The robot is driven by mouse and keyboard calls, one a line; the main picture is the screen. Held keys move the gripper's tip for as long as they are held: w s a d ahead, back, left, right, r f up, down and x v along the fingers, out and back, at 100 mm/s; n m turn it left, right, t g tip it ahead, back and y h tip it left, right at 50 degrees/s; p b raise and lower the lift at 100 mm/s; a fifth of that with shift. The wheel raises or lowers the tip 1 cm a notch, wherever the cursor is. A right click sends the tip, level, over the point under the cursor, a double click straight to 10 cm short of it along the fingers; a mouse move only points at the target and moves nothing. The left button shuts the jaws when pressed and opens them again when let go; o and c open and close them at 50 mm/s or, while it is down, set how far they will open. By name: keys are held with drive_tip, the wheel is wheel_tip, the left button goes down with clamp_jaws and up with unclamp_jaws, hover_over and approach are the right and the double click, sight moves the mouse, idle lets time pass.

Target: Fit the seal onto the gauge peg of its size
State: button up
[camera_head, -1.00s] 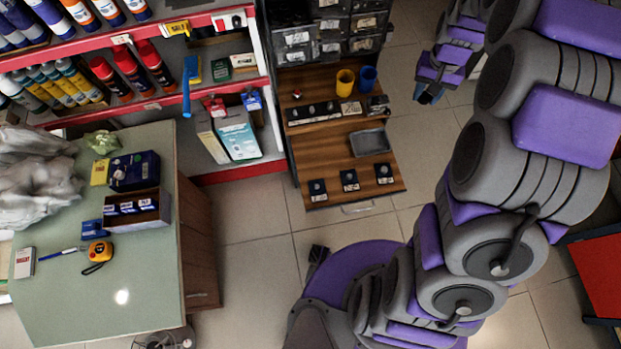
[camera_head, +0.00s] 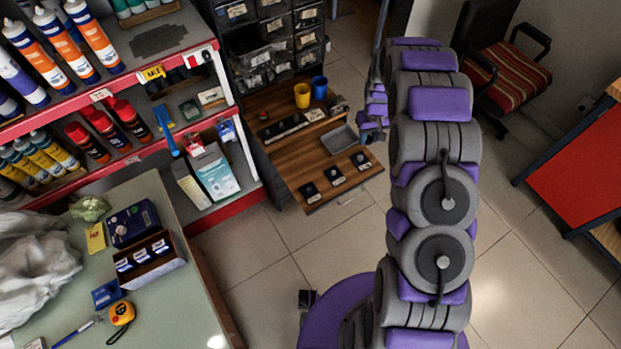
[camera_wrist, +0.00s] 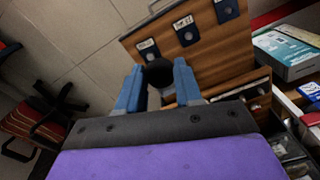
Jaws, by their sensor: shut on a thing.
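My gripper (camera_wrist: 158,88) has blue fingers closed on a dark round seal (camera_wrist: 158,72) in the wrist view. The seal is held clear of the wooden board (camera_wrist: 205,62), and its hole is hard to make out. Three small plates with labels and round pegs sit in a row near the board's edge: one (camera_wrist: 148,49), a middle one (camera_wrist: 187,33) and one (camera_wrist: 226,10) at the top. In the head view they are the near plate (camera_head: 309,192), the middle plate (camera_head: 335,176) and the far plate (camera_head: 361,160). Labels are unreadable.
A grey tray (camera_head: 340,140), a yellow cup (camera_head: 302,95) and a blue cup (camera_head: 320,87) stand on the board, beside a dark strip (camera_head: 283,128). Shelves (camera_head: 225,208) border it on the left. An office chair (camera_head: 510,70) and a red-topped bench (camera_head: 590,165) stand right.

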drive_tip(key=a+f+n, duration=0.3)
drive_tip(key=a+f, duration=0.5)
drive_tip(key=f, duration=0.4)
drive_tip(key=n, duration=0.2)
hover_over(309, 190)
wheel_tip(309, 190, down, 9)
drive_tip(key=shift+w+r+p, duration=0.1)
drive_tip(key=shift+w+p, duration=0.05)
drive_tip(key=shift+p, duration=0.15)
drive_tip(key=shift+a+f+b, duration=0.3)
drive_tip(key=shift+f+b, duration=0.1)
drive_tip(key=shift+f, duration=0.15)
drive_tip(key=f+b, duration=0.2)
drive_tip(key=d+f+b, duration=0.1)
drive_tip(key=f, duration=0.1)
drive_tip(key=shift+b, duration=0.35)
drive_tip(key=shift+a+f, duration=0.1)
drive_tip(key=shift+f, duration=0.2)
drive_tip(key=shift+a, duration=0.2)
drive_tip(key=shift+d, duration=0.15)
